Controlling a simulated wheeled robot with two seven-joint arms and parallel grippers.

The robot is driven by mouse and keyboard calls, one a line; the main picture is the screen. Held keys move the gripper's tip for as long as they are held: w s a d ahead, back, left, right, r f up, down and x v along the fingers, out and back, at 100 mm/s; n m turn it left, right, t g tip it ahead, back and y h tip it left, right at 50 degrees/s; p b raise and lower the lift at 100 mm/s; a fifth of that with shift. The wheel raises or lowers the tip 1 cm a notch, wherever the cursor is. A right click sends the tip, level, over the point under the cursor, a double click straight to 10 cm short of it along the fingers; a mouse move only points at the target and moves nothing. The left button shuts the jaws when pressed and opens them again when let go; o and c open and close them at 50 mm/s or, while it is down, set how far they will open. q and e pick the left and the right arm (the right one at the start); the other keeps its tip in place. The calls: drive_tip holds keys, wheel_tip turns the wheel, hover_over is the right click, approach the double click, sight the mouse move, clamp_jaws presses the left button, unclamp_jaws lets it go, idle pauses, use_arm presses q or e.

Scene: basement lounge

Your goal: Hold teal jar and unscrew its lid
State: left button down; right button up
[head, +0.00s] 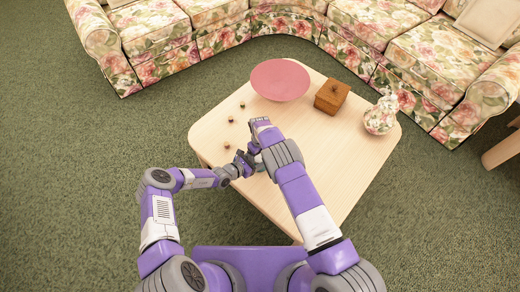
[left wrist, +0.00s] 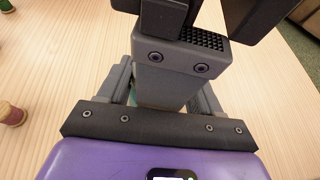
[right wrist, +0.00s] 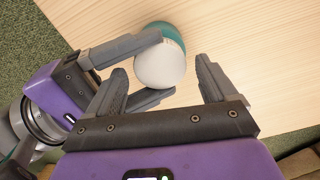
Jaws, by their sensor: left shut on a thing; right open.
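The teal jar (right wrist: 173,36) with its rounded white lid (right wrist: 160,68) shows in the right wrist view, over the pale table top. My left gripper (head: 246,160) is shut on the jar, with one finger on each side of it. My right gripper (right wrist: 166,84) is open, its two fingers spread to the left and right of the lid, with a visible gap on the right. In the head view my right gripper and forearm hide most of the jar. In the left wrist view a grey gripper part covers nearly all of it.
A floral sofa (head: 370,45) curves behind. The table's right front is clear.

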drive_tip(key=shift+f, duration=0.6)
drive_tip(key=c, duration=1.1)
drive_tip(key=n, duration=0.3)
drive_tip(key=o, duration=1.2)
drive_tip(key=shift+r, duration=0.15)
